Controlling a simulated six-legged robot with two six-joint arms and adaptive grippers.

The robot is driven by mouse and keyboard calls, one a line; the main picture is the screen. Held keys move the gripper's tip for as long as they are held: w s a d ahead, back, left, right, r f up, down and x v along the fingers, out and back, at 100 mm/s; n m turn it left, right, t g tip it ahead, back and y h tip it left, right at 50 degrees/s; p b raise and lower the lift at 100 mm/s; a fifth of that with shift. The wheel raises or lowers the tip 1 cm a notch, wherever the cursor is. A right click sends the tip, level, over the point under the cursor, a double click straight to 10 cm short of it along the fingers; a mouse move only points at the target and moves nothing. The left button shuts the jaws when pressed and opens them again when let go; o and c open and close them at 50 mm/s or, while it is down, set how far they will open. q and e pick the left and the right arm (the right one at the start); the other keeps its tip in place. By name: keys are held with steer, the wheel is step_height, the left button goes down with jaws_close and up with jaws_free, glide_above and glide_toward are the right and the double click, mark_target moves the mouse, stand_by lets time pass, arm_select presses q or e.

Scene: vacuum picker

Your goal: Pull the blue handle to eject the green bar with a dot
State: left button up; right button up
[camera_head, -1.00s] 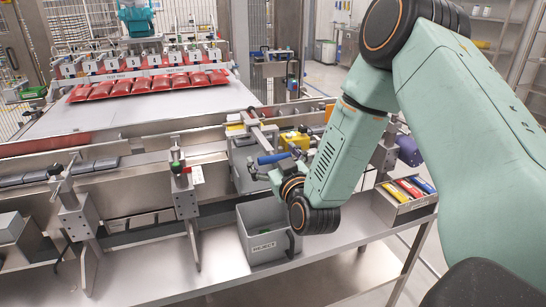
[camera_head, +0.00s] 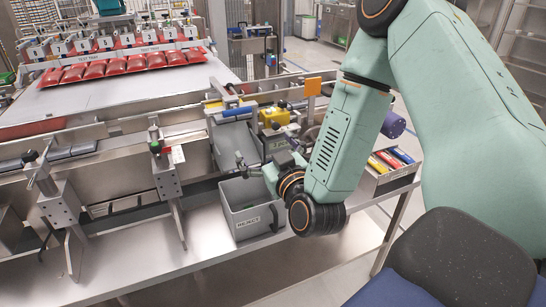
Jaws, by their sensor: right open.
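The blue handle (camera_head: 237,112) is a short horizontal bar at the upper edge of a grey tilted plate (camera_head: 236,142) beside the conveyor. My right gripper (camera_head: 250,167) is open and empty. It is below and slightly right of the handle, apart from it, above the grey REJECT bin (camera_head: 234,228). I cannot make out a green bar with a dot; the bin's inside is mostly shaded. Dark grey bars (camera_head: 70,152) lie on the conveyor at left. My left gripper is out of view.
A yellow block (camera_head: 273,117) sits right of the handle. Clamp posts with knobs (camera_head: 157,150) stand along the conveyor. A box of coloured packs (camera_head: 390,160) is right of my forearm. Red pouches (camera_head: 120,63) lie at the back. The steel shelf (camera_head: 150,262) has clear room left of the bin.

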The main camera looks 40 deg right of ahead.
steer(key=v, duration=0.5)
steer(key=shift+s, duration=0.15)
steer(key=shift+f, duration=0.1)
steer(key=x, duration=1.2)
steer(key=shift+w, duration=0.4)
steer(key=shift+w, duration=0.1)
steer(key=shift+s, duration=0.25)
